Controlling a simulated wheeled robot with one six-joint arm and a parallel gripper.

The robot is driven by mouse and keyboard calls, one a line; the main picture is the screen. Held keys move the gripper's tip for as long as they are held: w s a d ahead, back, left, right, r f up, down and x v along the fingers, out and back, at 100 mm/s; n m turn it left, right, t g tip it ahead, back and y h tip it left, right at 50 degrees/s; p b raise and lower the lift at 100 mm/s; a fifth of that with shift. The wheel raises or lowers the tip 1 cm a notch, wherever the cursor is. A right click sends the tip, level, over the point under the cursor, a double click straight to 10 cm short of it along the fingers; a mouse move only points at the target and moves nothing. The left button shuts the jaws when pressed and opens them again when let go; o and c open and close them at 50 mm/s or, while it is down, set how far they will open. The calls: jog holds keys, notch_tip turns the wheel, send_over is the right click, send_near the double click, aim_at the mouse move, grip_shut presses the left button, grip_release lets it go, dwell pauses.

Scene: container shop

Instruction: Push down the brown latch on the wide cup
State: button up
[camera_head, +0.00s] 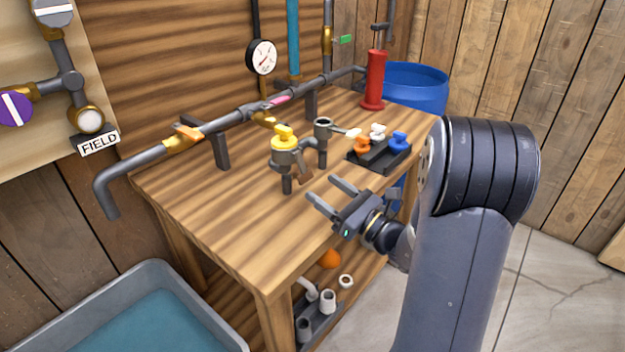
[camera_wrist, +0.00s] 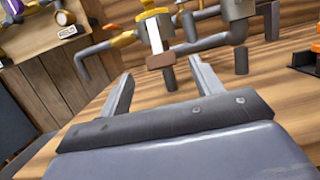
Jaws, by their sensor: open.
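The wide cup (camera_head: 284,158) is grey, with a yellow plug (camera_head: 285,136) in its top, and stands on a short post on the wooden bench. Its brown latch (camera_head: 305,175) hangs at the side facing my gripper, sloping outward. In the wrist view the brown latch (camera_wrist: 160,61) appears between and just beyond my fingertips. My gripper (camera_head: 322,189) is open and empty, with both fingers pointing at the cup; its fingers also show in the wrist view (camera_wrist: 160,72). There is a visible gap between the fingers and the latch.
A narrower grey cup (camera_head: 322,128) with a pale handle stands right behind. A dark tray (camera_head: 385,158) holds orange, white and blue plugs. A grey pipe (camera_head: 225,122) runs along the bench's back. The front bench top (camera_head: 225,215) is clear.

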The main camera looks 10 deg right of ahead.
aim_at(307, 176)
jog(key=shift+v, duration=2.1)
jog(key=x, duration=1.1)
jog(key=shift+a, duration=0.1)
jog(key=shift+r+p, duration=0.25)
jog(key=shift+p, duration=0.25)
jog(key=shift+s+d, duration=0.1)
jog(key=shift+d, duration=0.1)
jog(key=shift+f+p, duration=0.1)
jog(key=shift+p, duration=0.2)
jog(key=shift+f+b, duration=0.2)
jog(key=shift+b, duration=0.2)
